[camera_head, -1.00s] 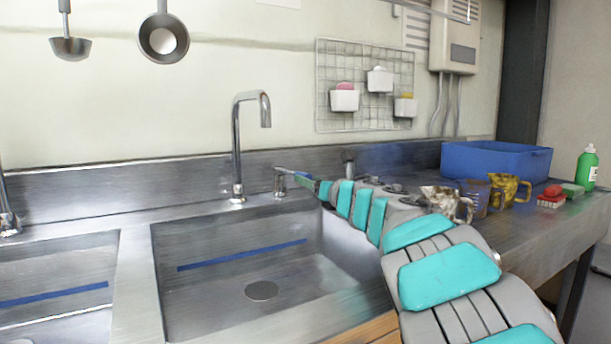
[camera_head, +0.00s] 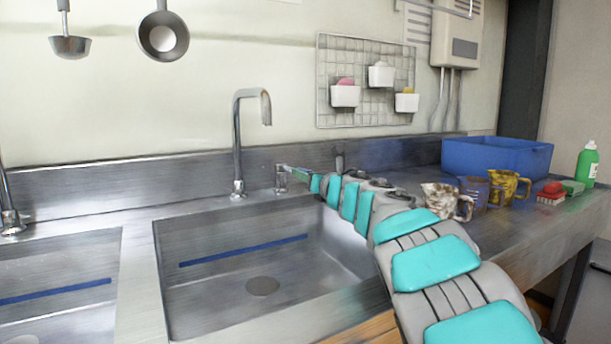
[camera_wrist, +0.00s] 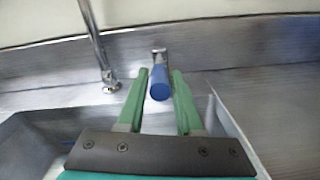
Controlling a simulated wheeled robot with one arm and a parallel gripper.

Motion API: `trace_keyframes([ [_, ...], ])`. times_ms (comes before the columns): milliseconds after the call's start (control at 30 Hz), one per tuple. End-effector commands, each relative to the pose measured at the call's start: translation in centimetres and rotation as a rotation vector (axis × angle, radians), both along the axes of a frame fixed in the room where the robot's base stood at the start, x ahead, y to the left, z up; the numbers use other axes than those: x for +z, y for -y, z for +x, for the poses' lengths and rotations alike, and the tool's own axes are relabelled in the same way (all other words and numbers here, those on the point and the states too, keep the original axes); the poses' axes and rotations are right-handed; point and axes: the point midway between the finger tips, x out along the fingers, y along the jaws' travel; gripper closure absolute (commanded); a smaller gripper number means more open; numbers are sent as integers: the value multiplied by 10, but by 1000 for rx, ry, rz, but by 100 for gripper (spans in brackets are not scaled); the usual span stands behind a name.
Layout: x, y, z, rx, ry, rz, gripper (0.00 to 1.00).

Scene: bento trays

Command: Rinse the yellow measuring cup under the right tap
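The yellow measuring cup (camera_head: 506,186), stained brown, stands upright on the counter right of the sink, far from my gripper. The right tap (camera_head: 238,150) arches over the right sink; no water shows at its spout. It also appears in the wrist view (camera_wrist: 94,45). Right of it stands a small metal post with a blue-ended lever (camera_wrist: 160,86). My gripper (camera_wrist: 160,78) is open, its green fingers on either side of this lever, with slight gaps showing. In the head view my gripper (camera_head: 292,172) reaches the post (camera_head: 280,180). The right sink (camera_head: 205,290) looks empty.
A white-brown cup (camera_head: 443,201) and a bluish cup (camera_head: 475,189) stand beside the yellow one. A blue bin (camera_head: 497,158), red-topped brush (camera_head: 552,192), green sponge (camera_head: 573,187) and green bottle (camera_head: 587,165) are farther right. My arm crosses the right sink edge.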

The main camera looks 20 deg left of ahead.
Motion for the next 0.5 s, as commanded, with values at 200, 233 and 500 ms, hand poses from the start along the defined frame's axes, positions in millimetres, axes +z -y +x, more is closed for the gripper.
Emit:
trace_keyframes([
  [200,0,0,0,0,0,0,91],
  [233,0,0,0,0,0,0,95],
  [500,0,0,0,0,0,0,100],
])
